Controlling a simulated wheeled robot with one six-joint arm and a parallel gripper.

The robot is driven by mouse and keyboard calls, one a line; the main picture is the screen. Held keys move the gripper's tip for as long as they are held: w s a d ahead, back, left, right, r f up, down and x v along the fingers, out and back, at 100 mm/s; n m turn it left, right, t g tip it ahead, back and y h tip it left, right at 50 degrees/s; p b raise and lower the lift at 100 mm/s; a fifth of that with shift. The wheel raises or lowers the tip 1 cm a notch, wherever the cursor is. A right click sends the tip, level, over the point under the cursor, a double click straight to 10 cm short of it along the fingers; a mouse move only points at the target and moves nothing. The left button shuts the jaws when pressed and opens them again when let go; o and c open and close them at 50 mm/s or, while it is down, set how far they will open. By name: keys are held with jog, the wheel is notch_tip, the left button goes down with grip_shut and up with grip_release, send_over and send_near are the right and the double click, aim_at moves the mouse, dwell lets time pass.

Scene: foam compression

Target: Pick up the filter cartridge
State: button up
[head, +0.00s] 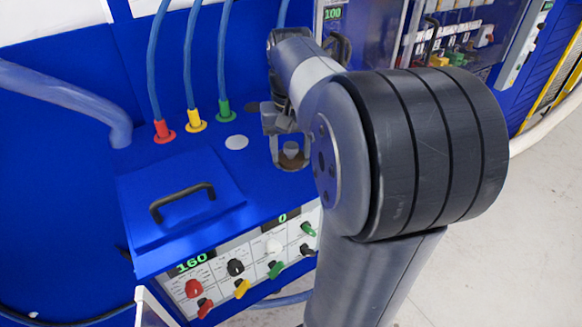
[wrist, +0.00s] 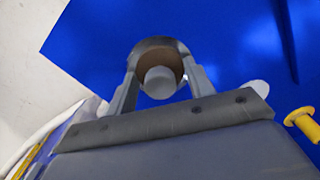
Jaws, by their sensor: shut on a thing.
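My gripper (head: 291,158) is at the right end of the blue machine top, partly behind my own arm in the head view. In the wrist view my gripper (wrist: 160,84) has a finger on each side of the filter cartridge and is shut on it. The cartridge shows there as a pale grey round end (wrist: 160,80) with a brown, curved surface around it. In the head view the cartridge (head: 291,149) is a small grey-brown piece between the fingers. I cannot tell whether it still sits in the machine top or is clear of it.
Red (head: 163,131), yellow (head: 196,121) and green (head: 226,110) hose fittings stand left of my gripper. A blue lid (head: 140,205) with a black handle (head: 182,197) lies nearer the front. Knobs and displays line the front panel (head: 240,268). Open floor (head: 530,235) lies to the right.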

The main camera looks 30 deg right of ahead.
jog(key=c, duration=0.7)
jog(key=shift+r, duration=0.1)
notch_tip(320, 180, up, 18)
jog(key=p, duration=0.1)
dwell(0.4)
